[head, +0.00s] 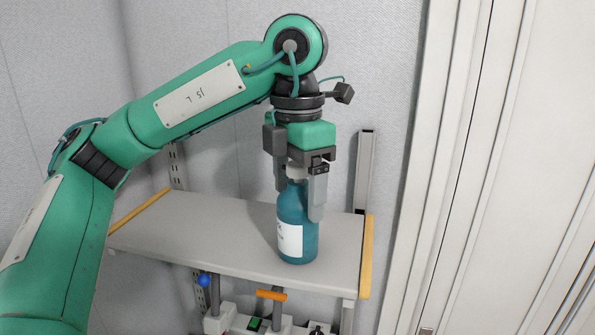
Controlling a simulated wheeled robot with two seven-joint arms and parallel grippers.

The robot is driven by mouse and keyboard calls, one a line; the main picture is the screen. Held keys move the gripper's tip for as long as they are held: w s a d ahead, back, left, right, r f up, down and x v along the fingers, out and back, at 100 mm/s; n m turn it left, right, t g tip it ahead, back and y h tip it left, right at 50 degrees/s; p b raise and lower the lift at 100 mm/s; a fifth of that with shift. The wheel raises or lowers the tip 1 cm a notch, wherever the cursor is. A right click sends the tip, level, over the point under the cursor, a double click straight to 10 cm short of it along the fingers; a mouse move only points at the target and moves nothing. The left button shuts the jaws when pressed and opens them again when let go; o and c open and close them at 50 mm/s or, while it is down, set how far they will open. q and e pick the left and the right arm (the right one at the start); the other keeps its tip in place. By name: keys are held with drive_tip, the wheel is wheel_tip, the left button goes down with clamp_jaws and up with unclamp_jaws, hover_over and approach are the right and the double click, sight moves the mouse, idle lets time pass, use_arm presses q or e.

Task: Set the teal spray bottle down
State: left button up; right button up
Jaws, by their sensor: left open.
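The teal spray bottle (306,232) stands upright on the grey shelf (200,231), near its front edge and right of the middle. It has a white label on its left side. My left gripper (300,200) points straight down over it. The fingers are open, one on each side of the bottle's upper part. The bottle's top is mostly hidden between the fingers. I cannot tell whether a finger still touches it. My right gripper is not in view.
Yellow strips edge the shelf at left (140,212) and right (367,257). A grey upright post (364,170) stands behind the right end. Below are an orange handle (271,295) and a blue knob (204,280). The shelf's left part is clear. White panels stand at right.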

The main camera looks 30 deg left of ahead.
use_arm(q)
drive_tip(key=shift+r, duration=0.9)
wheel_tip(320, 180, up, 9)
drive_tip(key=shift+f+b, duration=0.15)
drive_tip(key=shift+b, duration=0.5)
drive_tip(key=shift+r, duration=0.9)
